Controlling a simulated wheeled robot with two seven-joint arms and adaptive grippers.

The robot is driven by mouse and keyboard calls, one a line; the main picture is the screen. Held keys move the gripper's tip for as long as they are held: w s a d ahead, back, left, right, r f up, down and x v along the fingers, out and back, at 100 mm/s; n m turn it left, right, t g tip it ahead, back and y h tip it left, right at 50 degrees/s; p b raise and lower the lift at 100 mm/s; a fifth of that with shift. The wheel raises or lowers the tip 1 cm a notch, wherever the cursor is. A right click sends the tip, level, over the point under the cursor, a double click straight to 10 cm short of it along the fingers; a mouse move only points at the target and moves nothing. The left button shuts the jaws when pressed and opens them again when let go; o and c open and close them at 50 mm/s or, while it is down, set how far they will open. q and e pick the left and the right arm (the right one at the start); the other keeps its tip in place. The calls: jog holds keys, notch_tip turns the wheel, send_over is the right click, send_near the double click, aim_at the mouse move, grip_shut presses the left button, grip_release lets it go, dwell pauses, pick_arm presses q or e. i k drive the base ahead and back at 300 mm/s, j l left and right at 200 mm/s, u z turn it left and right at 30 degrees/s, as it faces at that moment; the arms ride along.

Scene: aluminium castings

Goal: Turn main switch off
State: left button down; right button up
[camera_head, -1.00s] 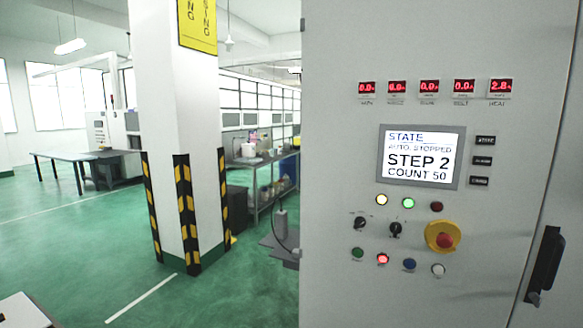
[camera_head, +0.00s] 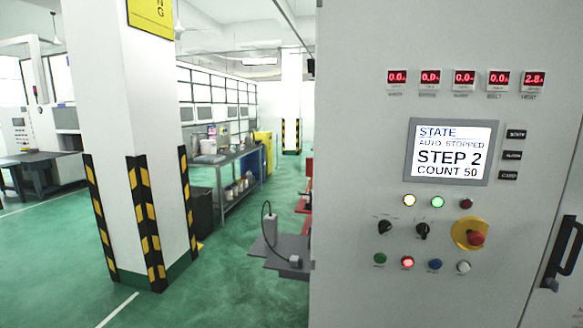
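A grey control cabinet (camera_head: 350,215) fills the right side of the head view. Two black rotary switches sit on its panel, a left one (camera_head: 385,228) and a right one (camera_head: 422,230); their labels are too small to read, so I cannot tell which is the main switch. A red emergency button on a yellow ring (camera_head: 468,234) is to their right. The screen (camera_head: 449,151) reads "STATE AUTO STOPPED STEP 2 COUNT 50". The yellow and green lamps above the switches are lit. Neither of my grippers shows.
A black door handle (camera_head: 562,253) is at the cabinet's right. A white pillar with yellow-black guards (camera_head: 145,225) stands to the left. A grey workbench (camera_head: 235,165) is behind.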

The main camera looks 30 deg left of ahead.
aim_at(309, 171)
jog(key=j, duration=1.7)
